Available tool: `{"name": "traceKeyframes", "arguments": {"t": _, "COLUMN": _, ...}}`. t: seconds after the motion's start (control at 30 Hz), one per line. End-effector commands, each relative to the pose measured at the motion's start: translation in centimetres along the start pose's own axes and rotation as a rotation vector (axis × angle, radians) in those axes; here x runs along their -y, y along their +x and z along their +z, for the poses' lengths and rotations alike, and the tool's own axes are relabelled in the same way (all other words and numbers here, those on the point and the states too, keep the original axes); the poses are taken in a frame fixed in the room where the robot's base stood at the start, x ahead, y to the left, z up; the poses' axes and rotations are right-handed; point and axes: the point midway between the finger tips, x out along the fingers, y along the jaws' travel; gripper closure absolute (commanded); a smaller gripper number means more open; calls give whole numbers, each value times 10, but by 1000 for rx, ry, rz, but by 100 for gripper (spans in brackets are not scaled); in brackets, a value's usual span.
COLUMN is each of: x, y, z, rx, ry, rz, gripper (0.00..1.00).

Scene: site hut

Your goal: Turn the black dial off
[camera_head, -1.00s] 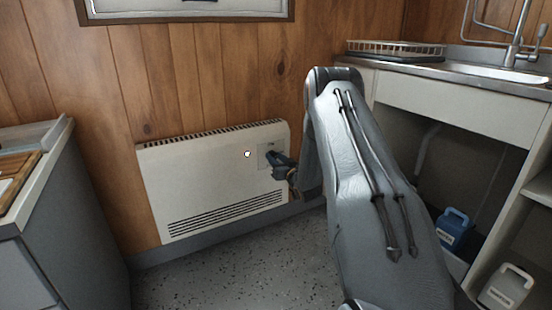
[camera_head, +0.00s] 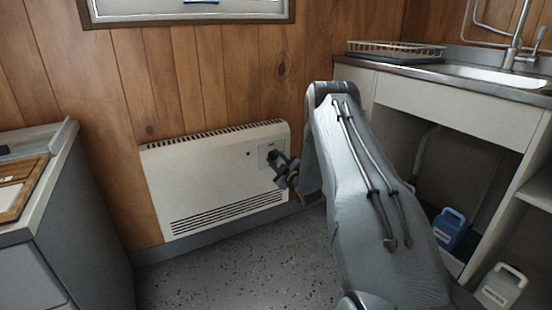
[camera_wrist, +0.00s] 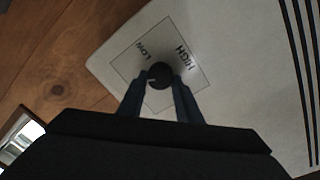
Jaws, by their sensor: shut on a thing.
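The black dial (camera_wrist: 160,73) sits on a square panel at the corner of a white wall heater (camera_head: 205,185). In the wrist view, LOW and HIGH are printed on the panel around the dial. A pale mark shows at the dial's left edge, close to a finger. My gripper (camera_wrist: 161,84) is shut on the dial, one finger on each side. In the head view my gripper (camera_head: 277,160) is at the heater's upper right and hides most of the dial. A small indicator (camera_head: 248,153) left of the panel is dark. The panel's lower part is hidden by my gripper.
A sink counter (camera_head: 440,72) with open shelving stands on the right, with a blue jug (camera_head: 450,228) and a white jug (camera_head: 502,287) below. A grey cabinet (camera_head: 70,215) stands on the left. The floor (camera_head: 235,272) before the heater is clear.

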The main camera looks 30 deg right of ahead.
Motion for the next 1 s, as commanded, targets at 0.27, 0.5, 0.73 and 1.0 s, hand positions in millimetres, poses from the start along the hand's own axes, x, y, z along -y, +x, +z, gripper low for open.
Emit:
{"name": "traceKeyframes", "arguments": {"t": 0.27, "x": 1, "y": -1, "z": 1, "rx": -15, "ry": -242, "rz": -4, "gripper": 91}}
{"name": "traceKeyframes", "arguments": {"t": 0.5, "x": 2, "y": -1, "z": 2, "rx": -24, "ry": -399, "rz": -8, "gripper": 91}}
{"name": "traceKeyframes", "arguments": {"t": 0.73, "x": 2, "y": -1, "z": 2, "rx": -30, "ry": -488, "rz": -9, "gripper": 91}}
{"name": "traceKeyframes", "arguments": {"t": 1.0, "x": 2, "y": -1, "z": 2, "rx": -32, "ry": -521, "rz": -10, "gripper": 91}}
